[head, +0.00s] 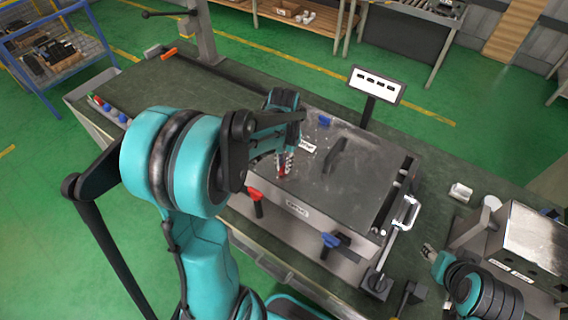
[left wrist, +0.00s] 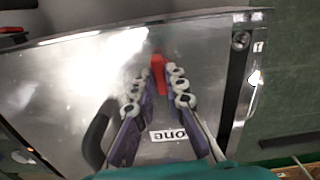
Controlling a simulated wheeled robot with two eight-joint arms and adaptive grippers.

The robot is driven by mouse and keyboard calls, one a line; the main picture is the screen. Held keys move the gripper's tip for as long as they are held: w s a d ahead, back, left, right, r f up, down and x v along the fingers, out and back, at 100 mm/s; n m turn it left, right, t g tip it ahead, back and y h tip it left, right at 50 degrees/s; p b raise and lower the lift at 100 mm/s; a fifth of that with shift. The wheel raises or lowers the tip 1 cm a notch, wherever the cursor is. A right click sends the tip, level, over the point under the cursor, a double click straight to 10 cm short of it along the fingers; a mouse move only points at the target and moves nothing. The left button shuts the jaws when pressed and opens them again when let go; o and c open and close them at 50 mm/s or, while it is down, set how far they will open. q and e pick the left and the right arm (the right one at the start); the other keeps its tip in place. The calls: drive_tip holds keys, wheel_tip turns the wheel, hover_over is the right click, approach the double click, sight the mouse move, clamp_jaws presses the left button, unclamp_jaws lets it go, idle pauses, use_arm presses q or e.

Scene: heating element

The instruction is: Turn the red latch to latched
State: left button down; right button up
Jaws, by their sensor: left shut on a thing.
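The red latch (head: 281,168) is on the metallic top of the heating box, near its left side. My left gripper (head: 284,163) reaches down over it and is shut on it. The fingers hide part of the latch. In the left wrist view the red latch (left wrist: 158,74) shows as a narrow upright red piece between the two fingertips (left wrist: 153,85). My right gripper (head: 429,251) is at the lower right, away from the latch; it is too small to tell its opening.
The heating box (head: 325,190) has a dark handle, a blue latch (head: 325,121), and front clamps with red (head: 254,193) and blue (head: 331,240) grips. A sign (head: 377,85) stands behind it. A metal box (head: 530,240) is at the right. The table's left part is mostly clear.

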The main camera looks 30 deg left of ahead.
use_arm(q)
drive_tip(key=shift+m, duration=0.5)
drive_tip(key=c, duration=1.6)
unclamp_jaws()
drive_tip(key=shift+o, duration=0.2)
wheel_tip(320, 180, up, 12)
drive_tip(key=s+d+f+n+t+b, duration=0.1)
drive_tip(key=s+d+f+t+b, duration=0.6)
drive_tip(key=s+d+f+b, duration=0.2)
wheel_tip(320, 180, down, 2)
drive_tip(key=shift+s+d+f, duration=0.2)
drive_tip(key=shift+s+d, duration=0.55)
drive_tip(key=shift+s, duration=0.3)
